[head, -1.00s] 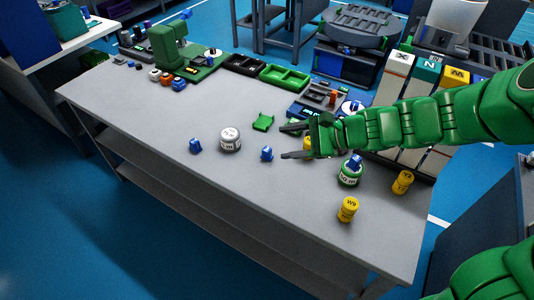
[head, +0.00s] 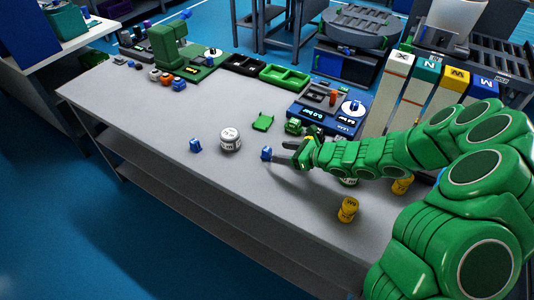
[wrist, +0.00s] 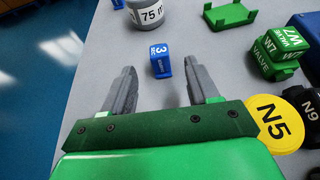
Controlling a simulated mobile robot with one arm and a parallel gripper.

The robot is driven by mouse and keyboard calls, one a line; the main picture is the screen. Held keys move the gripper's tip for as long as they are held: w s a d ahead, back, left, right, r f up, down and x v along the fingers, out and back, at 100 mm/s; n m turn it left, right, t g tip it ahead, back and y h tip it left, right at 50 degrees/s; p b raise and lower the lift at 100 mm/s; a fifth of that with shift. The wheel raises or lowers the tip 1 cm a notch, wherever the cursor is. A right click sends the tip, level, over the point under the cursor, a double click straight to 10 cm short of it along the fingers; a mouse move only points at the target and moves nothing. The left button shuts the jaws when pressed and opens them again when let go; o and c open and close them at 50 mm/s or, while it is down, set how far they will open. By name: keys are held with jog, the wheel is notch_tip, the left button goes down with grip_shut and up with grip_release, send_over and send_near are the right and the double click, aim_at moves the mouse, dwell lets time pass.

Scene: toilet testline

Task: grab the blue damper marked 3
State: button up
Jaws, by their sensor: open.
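The blue damper marked 3 (wrist: 161,62) stands on the grey table. In the wrist view it lies straight ahead, between the lines of the two grey fingers near their tips. My gripper (wrist: 161,70) is open and empty. In the head view the blue damper (head: 266,154) is just left of my gripper (head: 286,153), which is low over the table and points at it. I cannot tell whether the fingertips reach alongside it.
A white-and-grey weight (head: 230,139) and another blue piece (head: 196,146) stand to the left. A green tray-like part (wrist: 231,15), a green W7 valve (wrist: 276,52) and a yellow N5 cylinder (wrist: 274,120) are at the right. A yellow cylinder (head: 347,210) stands nearer the front.

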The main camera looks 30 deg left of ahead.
aim_at(270, 152)
jog(key=shift+f+x, duration=0.15)
jog(key=shift+x, duration=1.35)
jog(key=shift+f+x, duration=0.15)
jog(key=shift+x, duration=1.35)
jog(key=shift+a+f, duration=0.3)
jog(key=shift+a, duration=0.4)
jog(key=c, duration=1)
jog(key=shift+c, duration=0.2)
